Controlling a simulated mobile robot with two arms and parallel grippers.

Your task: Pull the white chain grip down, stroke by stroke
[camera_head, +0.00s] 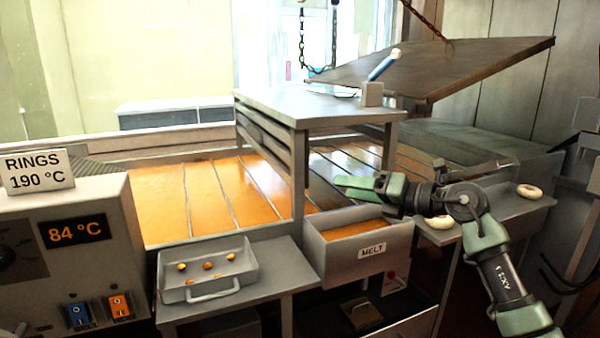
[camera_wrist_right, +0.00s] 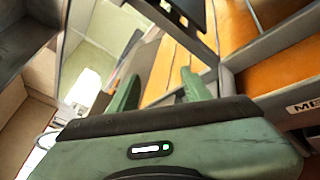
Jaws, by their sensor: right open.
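A dark hand chain (camera_head: 302,42) hangs in a loop in front of the bright window in the head view. A second, rusty chain (camera_head: 427,22) runs down to a tilted brown board (camera_head: 450,70). My right gripper (camera_head: 350,187) is green, open and empty, over the orange channels just behind the melt box, well below and apart from the chains. Its two fingers also show in the right wrist view (camera_wrist_right: 162,88), with nothing between them. My left gripper is not in view.
A grey shelf stand (camera_head: 310,105) rises behind my right gripper and carries a block with a blue-white stick (camera_head: 383,65). The melt box (camera_head: 360,252) is close below. A tray (camera_head: 205,270) with several small orange pieces and a control box (camera_head: 80,260) stand left.

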